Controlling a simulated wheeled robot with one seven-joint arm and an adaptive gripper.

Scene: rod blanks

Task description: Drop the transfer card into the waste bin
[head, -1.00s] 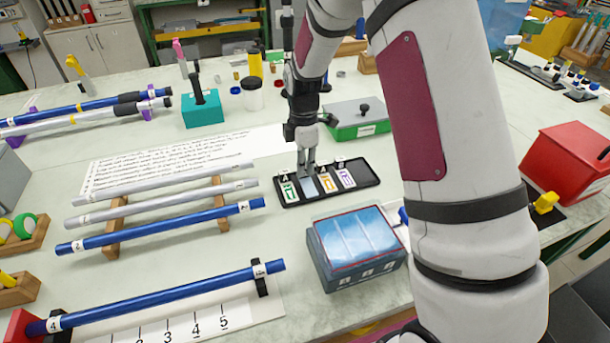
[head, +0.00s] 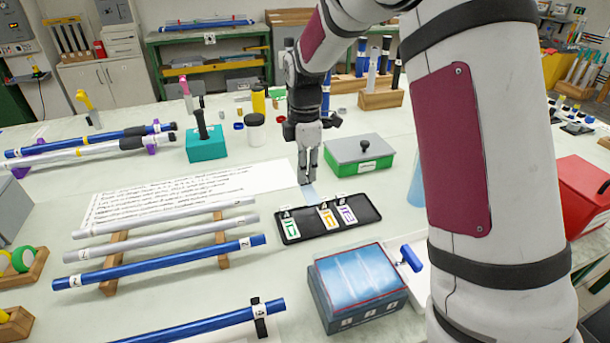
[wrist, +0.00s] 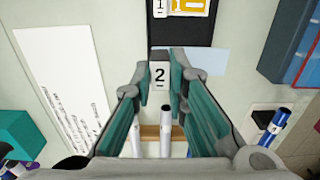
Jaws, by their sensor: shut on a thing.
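The transfer card appears to be the pale blue card (head: 309,194), which hangs at my gripper (head: 307,180) just above the far edge of the black card tray (head: 290,240). In the wrist view my gripper (wrist: 160,80) is shut on a white tab marked 2 (wrist: 159,74). The pale blue card (wrist: 207,62) shows behind this tab and to its right. The tray holds a green, a yellow and a purple card, with a bare gap between green and yellow. I cannot identify a waste bin in these views; my arm hides part of the right side.
A green box with a grey lid (head: 360,165) stands right of my gripper. A blue-topped box (head: 358,285) stands in front of the tray. Rods on a wooden rack (head: 118,245) lie to the left. A red box (head: 585,195) is at the far right.

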